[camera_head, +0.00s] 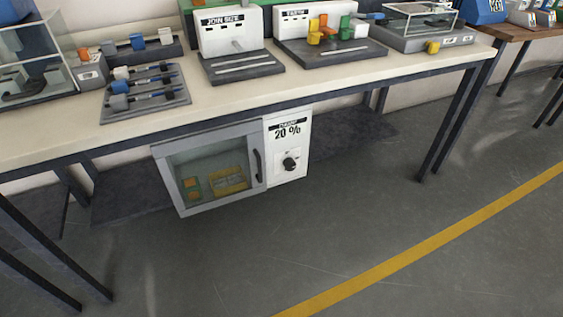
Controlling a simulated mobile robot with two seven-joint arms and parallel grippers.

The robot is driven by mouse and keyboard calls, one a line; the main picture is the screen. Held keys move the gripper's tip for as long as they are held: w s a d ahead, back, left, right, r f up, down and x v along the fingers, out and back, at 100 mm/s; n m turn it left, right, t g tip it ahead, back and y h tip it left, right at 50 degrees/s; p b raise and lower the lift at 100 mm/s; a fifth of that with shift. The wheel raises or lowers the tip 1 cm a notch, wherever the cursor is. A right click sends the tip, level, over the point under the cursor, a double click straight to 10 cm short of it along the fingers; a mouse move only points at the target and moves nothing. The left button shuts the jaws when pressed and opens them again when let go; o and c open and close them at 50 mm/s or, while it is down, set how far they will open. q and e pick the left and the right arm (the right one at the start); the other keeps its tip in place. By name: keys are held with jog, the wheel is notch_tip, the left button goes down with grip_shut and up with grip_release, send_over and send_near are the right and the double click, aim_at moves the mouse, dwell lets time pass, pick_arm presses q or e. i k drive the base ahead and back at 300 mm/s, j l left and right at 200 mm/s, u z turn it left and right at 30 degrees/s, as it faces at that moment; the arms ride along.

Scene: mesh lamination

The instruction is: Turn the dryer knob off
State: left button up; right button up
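The dryer (161,152) is a grey and white box under the workbench, in the lower middle of the head view. Its glass door looks shut, with a dark vertical handle (257,166) on the right side. Orange, yellow and green items show behind the glass. The white control panel (298,128) on its right reads "20 %". The dark round knob (291,161) sits on that panel below the reading, and its exact setting is too small to tell. Neither of my grippers is in view.
The workbench (225,98) runs above the dryer, with several devices and a tool tray (146,92) on top. Its dark legs (447,125) stand at both sides. The grey floor (330,230) in front is clear, with a yellow line (430,245) across it.

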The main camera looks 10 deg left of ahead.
aim_at(290, 164)
jog(key=i+j, duration=0.2)
jog(key=j, duration=0.15)
jog(key=i+j+z, duration=0.1)
jog(key=i+j, duration=0.35)
jog(key=j, duration=0.25)
jog(key=i+j+z, duration=0.1)
jog(key=j, duration=0.3)
jog(key=i+j, duration=0.25)
jog(key=j+z, duration=0.05)
jog(key=j, duration=0.05)
